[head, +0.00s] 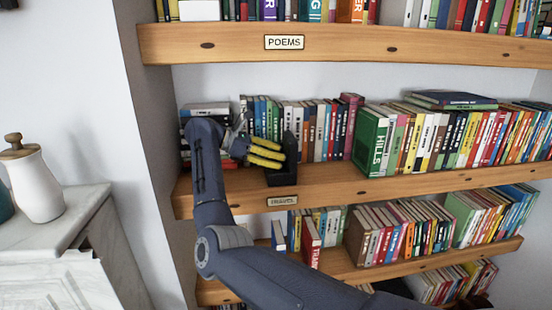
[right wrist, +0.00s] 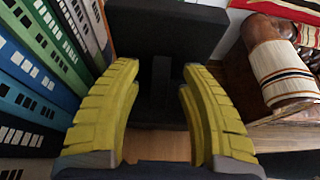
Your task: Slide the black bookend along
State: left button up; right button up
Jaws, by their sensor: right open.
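The black bookend (head: 289,152) stands on the middle shelf, near its front edge, just above a small label plate. In the right wrist view the black bookend (right wrist: 178,32) fills the top middle, with its broad plate across the view and a narrow dark rib below. My right gripper (head: 266,153), with yellow fingers, reaches in from the left of the bookend. In the right wrist view my right gripper (right wrist: 160,75) is open, its fingers apart on either side of the rib. Whether they touch the bookend I cannot tell. My left gripper is not in view.
A row of books (head: 322,130) stands behind the bookend. More books (head: 430,140) fill the shelf to the right, beginning with a green one. A flat stack (head: 204,109) lies at the left end. The POEMS shelf (head: 350,45) is above. Bare shelf (head: 325,175) shows right of the bookend.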

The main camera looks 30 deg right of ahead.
notch_tip(320, 180, up, 10)
jog(key=shift+f, duration=0.25)
dwell(0.3)
dwell(0.3)
